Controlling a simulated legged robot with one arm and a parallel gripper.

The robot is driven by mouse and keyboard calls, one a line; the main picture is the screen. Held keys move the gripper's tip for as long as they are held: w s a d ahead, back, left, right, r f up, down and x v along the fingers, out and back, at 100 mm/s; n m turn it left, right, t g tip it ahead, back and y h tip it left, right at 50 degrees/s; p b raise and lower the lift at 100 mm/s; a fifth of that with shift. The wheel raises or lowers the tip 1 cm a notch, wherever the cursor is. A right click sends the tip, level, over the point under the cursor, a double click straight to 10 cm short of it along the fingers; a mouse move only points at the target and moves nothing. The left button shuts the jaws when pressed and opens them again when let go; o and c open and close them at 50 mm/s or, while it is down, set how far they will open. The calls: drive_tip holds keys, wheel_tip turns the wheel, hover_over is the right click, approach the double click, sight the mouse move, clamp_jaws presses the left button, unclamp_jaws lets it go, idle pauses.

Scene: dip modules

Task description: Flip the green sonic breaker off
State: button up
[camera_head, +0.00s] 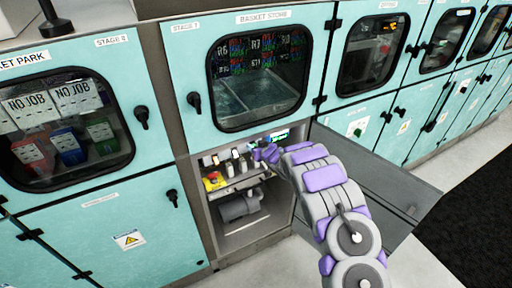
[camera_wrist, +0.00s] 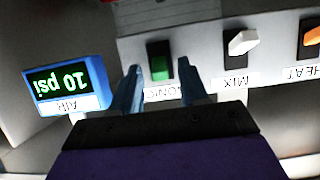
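The green sonic breaker (camera_wrist: 160,63) is a small green rocker in a dark housing on the light panel in the wrist view, which shows the labels upside down. Its label, partly covered by my fingers, reads as SONIC. My gripper (camera_wrist: 159,72) is open, with one blue finger on each side of the green breaker in the picture. I cannot tell whether the fingertips touch it. In the head view my gripper (camera_head: 262,153) reaches into the open lower compartment under the basket store window. The green breaker is not clearly visible there.
A white MIX switch (camera_wrist: 242,42) and an orange HEAT switch (camera_wrist: 312,37) sit to the right. A blue AIR gauge reading 10 psi (camera_wrist: 67,85) is at left. In the head view, a yellow-and-red button (camera_head: 214,181) is left of my gripper; an open door (camera_head: 375,185) is right.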

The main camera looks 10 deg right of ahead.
clamp_jaws()
drive_tip(key=shift+f+b, duration=0.15)
drive_tip(key=shift+b, duration=0.2)
drive_tip(key=shift+s+f+t+y+b, duration=0.1)
drive_tip(key=shift+f+t+y+b, duration=0.55)
drive_tip(key=shift+t, duration=0.7)
drive_tip(key=shift+s+f+t+y+b, duration=0.1)
drive_tip(key=shift+f+t+y+b, duration=0.15)
drive_tip(key=shift+t+b, duration=0.95)
drive_tip(key=shift+s+f+t+y+b, duration=0.1)
drive_tip(key=shift+f+t+y+b, duration=0.4)
drive_tip(key=shift+t, duration=1.05)
drive_tip(key=shift+f, duration=0.15)
drive_tip(key=shift+o, duration=0.3)
unclamp_jaws()
drive_tip(key=shift+w+d, duration=0.1)
